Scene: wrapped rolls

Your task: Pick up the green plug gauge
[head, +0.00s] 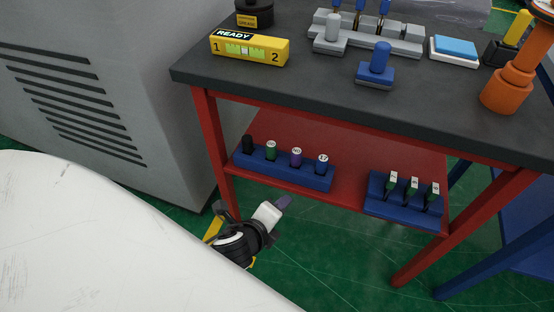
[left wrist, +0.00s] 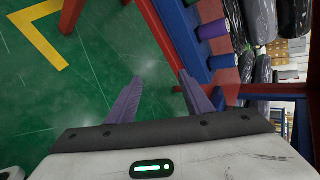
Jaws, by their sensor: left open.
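The green plug gauge (head: 271,151) stands upright in the left blue rack (head: 285,172) on the red lower shelf. It is between a black gauge (head: 248,143) and a purple gauge (head: 296,157); a blue gauge (head: 322,163) is at the right end. My left gripper (head: 285,203) is below and in front of this rack, apart from it. In the left wrist view its two purple fingers (left wrist: 160,85) are spread with only floor between them. The rack's blue side (left wrist: 186,45) runs just beyond the right finger, with a purple gauge (left wrist: 213,30). My right gripper is not in view.
A second blue rack (head: 375,203) with several dark green-handled tools (head: 411,187) is on the shelf's right. The black tabletop (head: 300,85) overhangs the shelf. Red table legs (head: 215,150) stand close to my left gripper. Green floor is free in front.

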